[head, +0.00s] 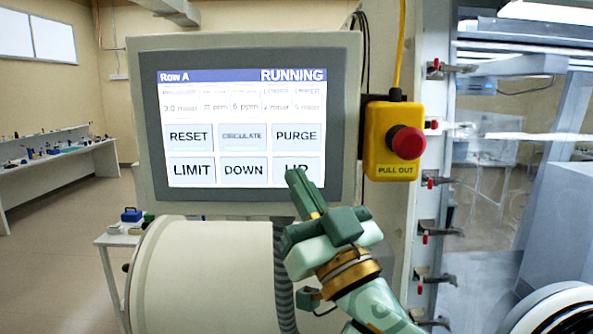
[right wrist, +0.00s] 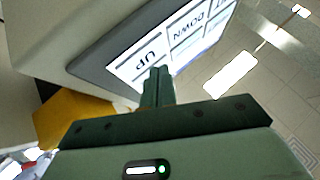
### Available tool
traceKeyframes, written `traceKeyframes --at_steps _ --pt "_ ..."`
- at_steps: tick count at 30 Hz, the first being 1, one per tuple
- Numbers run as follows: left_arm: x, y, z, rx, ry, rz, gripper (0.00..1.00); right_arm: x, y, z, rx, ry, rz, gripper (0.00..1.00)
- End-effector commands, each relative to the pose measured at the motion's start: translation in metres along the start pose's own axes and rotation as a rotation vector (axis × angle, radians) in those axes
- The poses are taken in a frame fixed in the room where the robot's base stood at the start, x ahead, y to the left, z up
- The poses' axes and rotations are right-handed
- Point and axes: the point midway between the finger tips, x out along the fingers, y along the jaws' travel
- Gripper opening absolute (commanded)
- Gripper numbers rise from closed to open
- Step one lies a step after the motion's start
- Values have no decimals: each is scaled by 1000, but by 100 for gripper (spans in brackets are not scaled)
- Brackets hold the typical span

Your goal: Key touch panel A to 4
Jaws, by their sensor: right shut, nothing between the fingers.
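The touch panel (head: 257,207) is a grey box with a lit screen headed "Row A" and "RUNNING". Its buttons read RESET, CIRCULATE, PURGE, LIMIT, DOWN and UP. A row of small readings sits above them, too blurred to read fully. My right gripper (head: 296,178) is shut and empty, its fingertips over the lower part of the UP button (head: 308,163). In the right wrist view the fingertips (right wrist: 158,72) lie at the edge of the UP button (right wrist: 150,62); I cannot tell whether they touch the screen. My left gripper is not in view.
A yellow box with a red emergency stop button (head: 407,142) is mounted just right of the panel. A pale cylinder (head: 205,270) stands below the panel, beside a ribbed hose (head: 284,285). Clamps and glass of the glovebox are at the right. Open floor lies at the left.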

Motion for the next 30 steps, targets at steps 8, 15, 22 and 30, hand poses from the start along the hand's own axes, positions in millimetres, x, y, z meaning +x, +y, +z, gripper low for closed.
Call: traceKeyframes --at_steps 8,15,22,30 --pt "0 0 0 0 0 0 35 0 0 0 0 0 0 0" --pt "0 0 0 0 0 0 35 1 0 0 0 0 0 0" --pt "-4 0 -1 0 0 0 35 6 4 3 0 0 1 0" --pt "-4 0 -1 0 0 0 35 6 4 4 0 0 0 0"
